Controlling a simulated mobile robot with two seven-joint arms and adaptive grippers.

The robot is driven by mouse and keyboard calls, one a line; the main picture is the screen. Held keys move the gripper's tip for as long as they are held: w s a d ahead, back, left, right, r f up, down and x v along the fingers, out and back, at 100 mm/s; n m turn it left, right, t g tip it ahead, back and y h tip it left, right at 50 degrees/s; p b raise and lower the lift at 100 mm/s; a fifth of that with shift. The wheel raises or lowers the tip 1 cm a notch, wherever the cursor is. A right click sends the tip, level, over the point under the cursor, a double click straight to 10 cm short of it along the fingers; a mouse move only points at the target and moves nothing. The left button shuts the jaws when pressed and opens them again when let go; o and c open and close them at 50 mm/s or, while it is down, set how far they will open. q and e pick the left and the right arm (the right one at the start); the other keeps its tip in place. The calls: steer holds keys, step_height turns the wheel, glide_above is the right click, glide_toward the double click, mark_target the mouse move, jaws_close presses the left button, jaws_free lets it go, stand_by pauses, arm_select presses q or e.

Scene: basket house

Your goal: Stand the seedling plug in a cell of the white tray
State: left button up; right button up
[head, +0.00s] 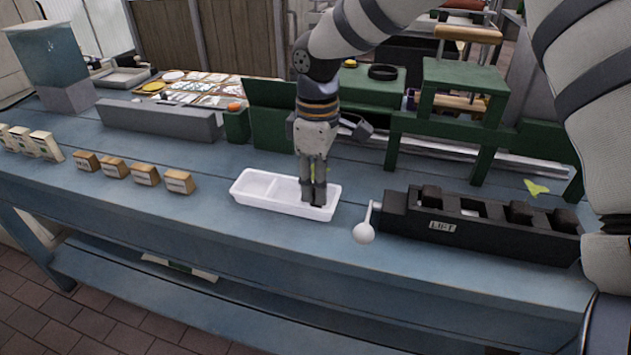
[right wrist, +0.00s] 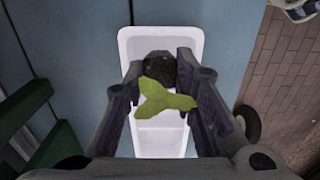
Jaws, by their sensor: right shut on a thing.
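The white tray (head: 250,187) lies on the blue bench in the head view, with dividers across it; the right wrist view shows its rim and floor too (right wrist: 160,142). My right gripper (head: 313,198) points down over the tray's right end. In the right wrist view it is shut on the seedling plug, a dark round plug (right wrist: 158,67) with green leaves (right wrist: 165,101) between the fingers. The plug is at or within the tray's end compartment; I cannot tell whether it touches the floor. My left gripper is not in view.
A black block (head: 400,218) labelled LIFT, with a white ball-ended lever (head: 363,232), stands close right of the tray. Green leaves (head: 537,187) show behind it. Small wooden blocks (head: 146,175) stand left. A green stand (head: 465,77) is behind. Bench is clear before the tray.

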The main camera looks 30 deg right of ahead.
steer(key=shift+r, duration=0.1)
steer(key=o, duration=0.9)
steer(key=shift+o, duration=0.2)
step_height(320, 180, up, 12)
steer(key=shift+p, duration=0.35)
